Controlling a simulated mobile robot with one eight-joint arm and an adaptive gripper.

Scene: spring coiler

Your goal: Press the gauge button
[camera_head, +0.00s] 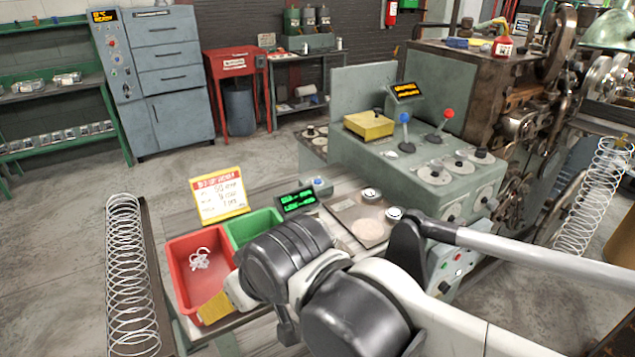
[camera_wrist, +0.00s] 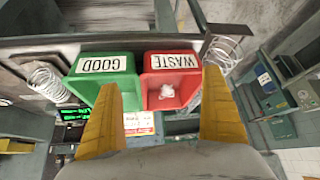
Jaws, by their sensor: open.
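A small grey box with a blue button on top (camera_head: 319,185), which looks like the gauge button, sits beside a black display with green text (camera_head: 296,200) on the bench. The display also shows at the left of the wrist view (camera_wrist: 73,114); I cannot make out the button there. My gripper (camera_head: 215,307) is over the front of the red bin, left of and nearer than the button. In the wrist view its yellow fingers (camera_wrist: 160,82) are spread wide with nothing between them. My arm hides part of the bench.
The red WASTE bin (camera_head: 177,260) holds a white tangled piece; the green GOOD bin (camera_head: 262,219) stands beside it. A yellow-edged sign (camera_head: 220,196) stands behind them. A tall wire coil (camera_head: 128,270) is at left. The machine panel (camera_head: 385,160) with levers rises behind the gauge area.

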